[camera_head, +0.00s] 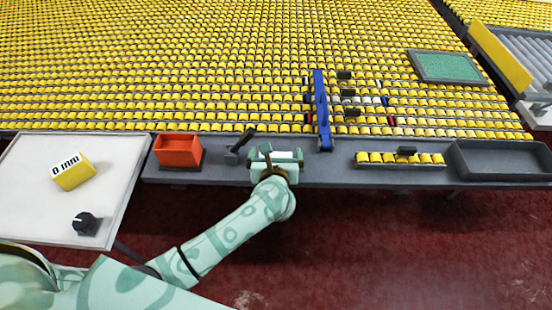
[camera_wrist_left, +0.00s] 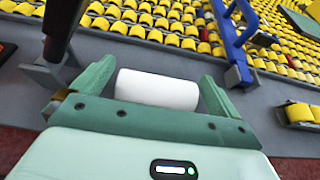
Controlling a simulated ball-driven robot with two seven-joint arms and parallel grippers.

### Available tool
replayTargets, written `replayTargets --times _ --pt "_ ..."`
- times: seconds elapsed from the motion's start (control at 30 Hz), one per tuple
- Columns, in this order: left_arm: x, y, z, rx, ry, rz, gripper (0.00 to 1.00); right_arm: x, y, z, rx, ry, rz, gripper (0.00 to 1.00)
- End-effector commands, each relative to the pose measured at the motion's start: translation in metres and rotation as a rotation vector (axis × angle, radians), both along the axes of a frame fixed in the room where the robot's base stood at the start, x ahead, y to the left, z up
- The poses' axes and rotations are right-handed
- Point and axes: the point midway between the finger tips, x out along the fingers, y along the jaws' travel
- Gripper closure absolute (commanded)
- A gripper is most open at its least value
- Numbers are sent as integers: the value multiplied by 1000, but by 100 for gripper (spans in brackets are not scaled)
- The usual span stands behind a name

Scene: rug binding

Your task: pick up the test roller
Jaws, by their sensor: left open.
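The test roller appears to be the plain white cylinder (camera_wrist_left: 158,89) in the left wrist view. It lies on its side between the two pale green fingers of my left gripper (camera_wrist_left: 156,80), with gaps at its ends. In the head view my left gripper (camera_head: 274,158) is over the grey ledge (camera_head: 225,172) at the front of the yellow roller bed, and a bit of the white roller (camera_head: 284,155) shows there. The gripper is open and not closed on the roller. The roller's underside is hidden. My right gripper is not in view.
A dark lever (camera_head: 241,143) stands close left of the gripper, and an orange bin (camera_head: 178,150) beyond it. A blue bar (camera_head: 321,110) rises to the right. A row of yellow rollers (camera_head: 400,159) and a dark tray (camera_head: 500,160) are farther right on the ledge.

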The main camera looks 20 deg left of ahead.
Motion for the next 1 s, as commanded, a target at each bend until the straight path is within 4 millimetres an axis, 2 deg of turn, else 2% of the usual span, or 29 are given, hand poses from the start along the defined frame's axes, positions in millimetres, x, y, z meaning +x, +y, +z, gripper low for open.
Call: replayTargets --times 0.13,0.2,0.3,0.67,0.97,1.0 --pt "0 0 1 0 -1 -1 0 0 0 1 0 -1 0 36" --pt "0 0 1 0 -1 0 19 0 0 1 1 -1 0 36" --pt "0 0 1 0 -1 0 44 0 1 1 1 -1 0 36" --pt "0 -1 5 -1 -2 -1 43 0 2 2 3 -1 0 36" --pt "0 -1 41 -2 -6 -1 43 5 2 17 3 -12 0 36" --pt "-6 -3 39 -2 0 -1 43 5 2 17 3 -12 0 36"
